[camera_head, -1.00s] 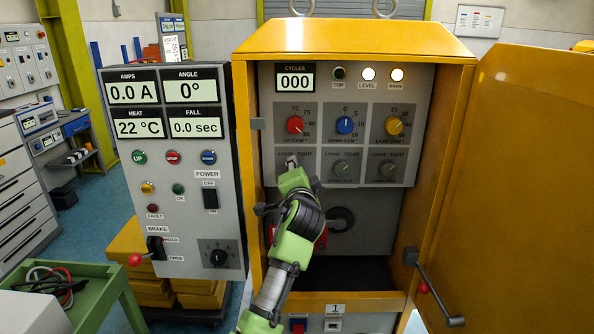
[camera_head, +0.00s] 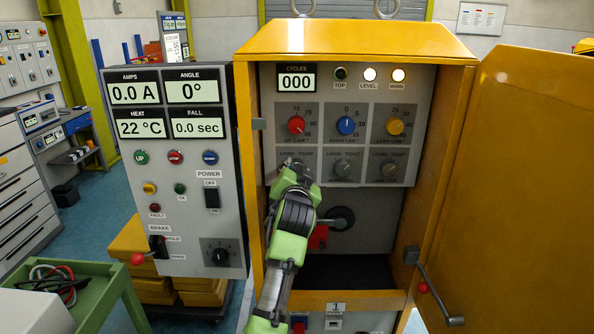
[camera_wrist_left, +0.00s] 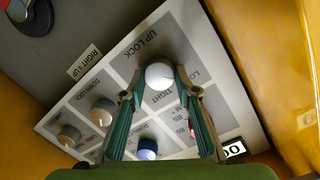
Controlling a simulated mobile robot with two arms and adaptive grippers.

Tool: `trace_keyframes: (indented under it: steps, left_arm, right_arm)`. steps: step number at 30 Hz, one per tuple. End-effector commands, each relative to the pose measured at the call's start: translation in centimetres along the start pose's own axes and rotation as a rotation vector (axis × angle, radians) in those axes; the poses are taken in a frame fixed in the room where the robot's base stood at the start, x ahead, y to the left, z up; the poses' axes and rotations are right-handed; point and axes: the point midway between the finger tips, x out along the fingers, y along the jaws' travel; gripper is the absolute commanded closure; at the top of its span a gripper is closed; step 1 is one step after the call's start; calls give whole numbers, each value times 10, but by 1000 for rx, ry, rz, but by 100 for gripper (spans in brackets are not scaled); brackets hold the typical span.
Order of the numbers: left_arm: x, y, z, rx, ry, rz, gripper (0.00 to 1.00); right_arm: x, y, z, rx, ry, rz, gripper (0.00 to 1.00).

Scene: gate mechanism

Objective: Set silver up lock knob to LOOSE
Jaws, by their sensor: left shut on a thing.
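The silver up lock knob (camera_wrist_left: 159,74) sits on the grey panel under the LOOSE/TIGHT marking, which appears upside down in the left wrist view. My left gripper (camera_wrist_left: 155,85) has its two fingers on either side of the knob, shut on it. In the head view, my left gripper (camera_head: 297,168) covers the knob at the lower left of the panel (camera_head: 318,182). The knob's pointer is hidden, so I cannot tell its setting.
Beside it are the down lock knob (camera_head: 343,167) and lamp lock knob (camera_head: 389,169). The red up cam knob (camera_head: 296,125) is just above. The cabinet's yellow door (camera_head: 515,190) stands open at right; the grey control box (camera_head: 180,200) stands at left.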

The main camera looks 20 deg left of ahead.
Motion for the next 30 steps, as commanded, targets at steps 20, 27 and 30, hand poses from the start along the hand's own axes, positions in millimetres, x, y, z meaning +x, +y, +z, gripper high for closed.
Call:
trace_keyframes:
  steps: [20,27,30]
  left_arm:
    - [0,1,1,-6,-1,2,54]
    - [0,0,0,-3,-1,1,54]
    - [0,0,0,28,-2,-2,54]
  right_arm:
    - [0,0,0,0,0,-1,60]
    - [0,-1,1,0,-1,-1,60]
    - [1,-1,1,0,-1,-1,60]
